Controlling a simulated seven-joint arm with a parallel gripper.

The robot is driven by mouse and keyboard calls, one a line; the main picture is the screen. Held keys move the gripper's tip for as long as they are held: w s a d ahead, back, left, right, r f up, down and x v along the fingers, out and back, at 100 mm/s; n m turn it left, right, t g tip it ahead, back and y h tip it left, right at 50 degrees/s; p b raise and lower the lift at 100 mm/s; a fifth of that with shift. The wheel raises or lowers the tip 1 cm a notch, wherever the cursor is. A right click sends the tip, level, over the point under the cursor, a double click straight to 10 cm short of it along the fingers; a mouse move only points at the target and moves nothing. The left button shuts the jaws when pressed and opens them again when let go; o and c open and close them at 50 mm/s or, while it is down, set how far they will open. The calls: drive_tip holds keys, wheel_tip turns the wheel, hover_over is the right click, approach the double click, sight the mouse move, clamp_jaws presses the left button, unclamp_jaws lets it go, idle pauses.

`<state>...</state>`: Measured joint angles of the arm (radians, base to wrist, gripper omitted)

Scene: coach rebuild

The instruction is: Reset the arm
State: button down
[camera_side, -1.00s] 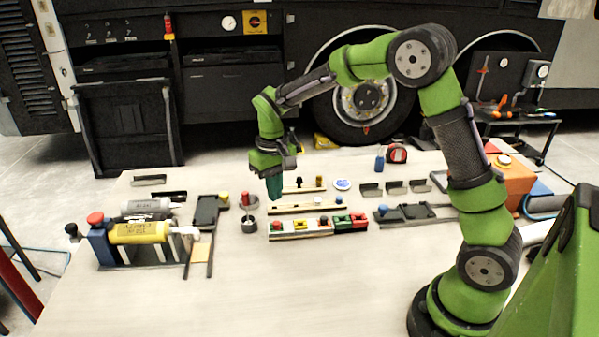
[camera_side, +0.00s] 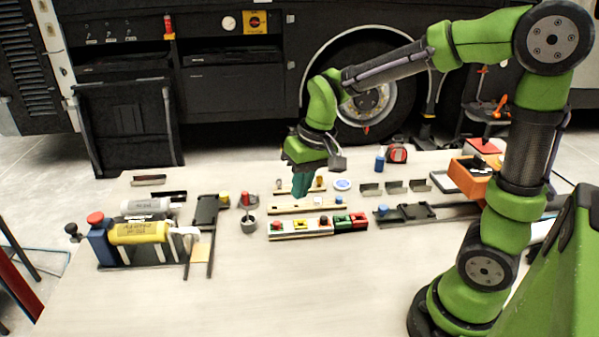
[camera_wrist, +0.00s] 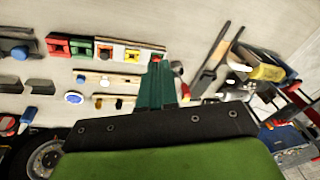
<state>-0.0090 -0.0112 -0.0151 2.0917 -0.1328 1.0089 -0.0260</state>
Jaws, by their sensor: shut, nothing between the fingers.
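My gripper (camera_side: 301,186) hangs from my green arm over the middle of the table, its dark teal fingers pointing down and shut with nothing between them. It is above the wooden strips, behind the strip with coloured blocks (camera_side: 300,226). In the wrist view the shut fingers (camera_wrist: 157,72) point toward the same coloured strip (camera_wrist: 105,50). The view does not show the fingers touching anything.
A yellow cartridge (camera_side: 138,232) lies in a rack at the left of the table (camera_side: 290,290). A grey cup with a red-topped piece (camera_side: 248,222), small grey brackets (camera_side: 395,187) and an orange box (camera_side: 472,176) stand around. The front of the table is clear.

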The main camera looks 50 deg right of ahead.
drive_tip(key=s+a+r+t, duration=0.1)
drive_tip(key=s+r+t, duration=0.3)
drive_tip(key=s+r, duration=0.3)
drive_tip(key=shift+s+a+t+y, duration=0.2)
drive_tip(key=shift+s+t+y, duration=0.2)
drive_tip(key=shift+s, duration=1.8)
